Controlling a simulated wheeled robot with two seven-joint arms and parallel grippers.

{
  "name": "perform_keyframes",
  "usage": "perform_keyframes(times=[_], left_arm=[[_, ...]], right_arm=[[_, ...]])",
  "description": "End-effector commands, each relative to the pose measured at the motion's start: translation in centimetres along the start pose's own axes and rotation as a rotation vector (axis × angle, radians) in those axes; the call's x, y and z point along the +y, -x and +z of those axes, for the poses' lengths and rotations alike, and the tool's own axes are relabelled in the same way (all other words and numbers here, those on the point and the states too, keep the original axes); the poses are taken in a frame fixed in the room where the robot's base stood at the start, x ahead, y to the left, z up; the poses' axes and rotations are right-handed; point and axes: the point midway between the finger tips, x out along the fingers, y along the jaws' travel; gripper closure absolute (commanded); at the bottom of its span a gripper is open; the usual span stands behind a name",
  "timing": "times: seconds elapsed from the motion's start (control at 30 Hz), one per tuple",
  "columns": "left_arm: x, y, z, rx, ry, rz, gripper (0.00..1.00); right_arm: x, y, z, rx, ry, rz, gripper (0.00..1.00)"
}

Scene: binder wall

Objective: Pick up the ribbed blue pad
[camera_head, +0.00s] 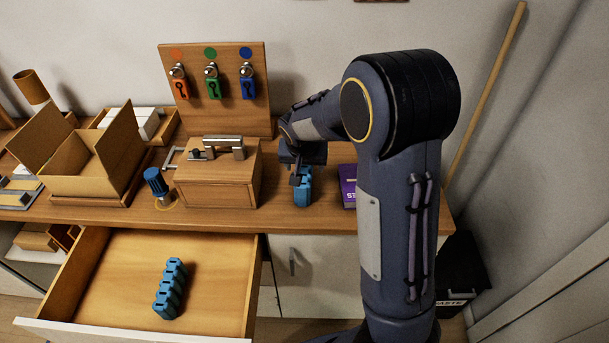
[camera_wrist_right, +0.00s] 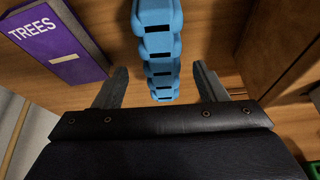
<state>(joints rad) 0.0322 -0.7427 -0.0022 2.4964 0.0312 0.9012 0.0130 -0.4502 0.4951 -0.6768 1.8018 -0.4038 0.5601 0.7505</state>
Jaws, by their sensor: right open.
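A ribbed blue pad (camera_head: 303,190) is on the table's front part, right of the wooden box. My right gripper (camera_head: 297,176) is just above it and hides part of it. In the right wrist view the ribbed blue pad (camera_wrist_right: 158,45) runs lengthwise, its near end between the fingers of the open right gripper (camera_wrist_right: 160,80). I see a gap on both sides of the pad. A second ribbed blue piece (camera_head: 170,289) lies in the open drawer (camera_head: 115,265). My left gripper is not in view.
A purple book (camera_head: 348,186), marked TREES in the wrist view (camera_wrist_right: 57,40), lies right of the pad. The wooden box (camera_head: 218,178) with a metal handle stands left. A board with colored padlocks (camera_head: 213,80) stands behind. An open cardboard box (camera_head: 85,160) is farther left.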

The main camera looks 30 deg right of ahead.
Motion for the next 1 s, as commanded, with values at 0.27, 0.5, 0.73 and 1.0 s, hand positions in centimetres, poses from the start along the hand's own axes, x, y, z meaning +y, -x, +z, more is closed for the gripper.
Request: perform_keyframes(times=[0.27, 0.5, 0.73, 1.0], left_arm=[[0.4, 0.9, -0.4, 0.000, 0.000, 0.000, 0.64], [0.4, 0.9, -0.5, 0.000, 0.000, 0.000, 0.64], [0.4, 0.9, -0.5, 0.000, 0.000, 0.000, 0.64], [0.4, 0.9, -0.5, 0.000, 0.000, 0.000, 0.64]], right_arm=[[0.0, -3.9, -0.3, -0.005, 0.000, 0.003, 0.35], [-0.2, -5.6, -0.2, -0.003, 0.000, -0.003, 0.35], [-0.2, -5.6, -0.2, -0.003, 0.000, -0.003, 0.42], [-0.2, -5.5, -0.2, -0.003, 0.000, -0.003, 0.78]])
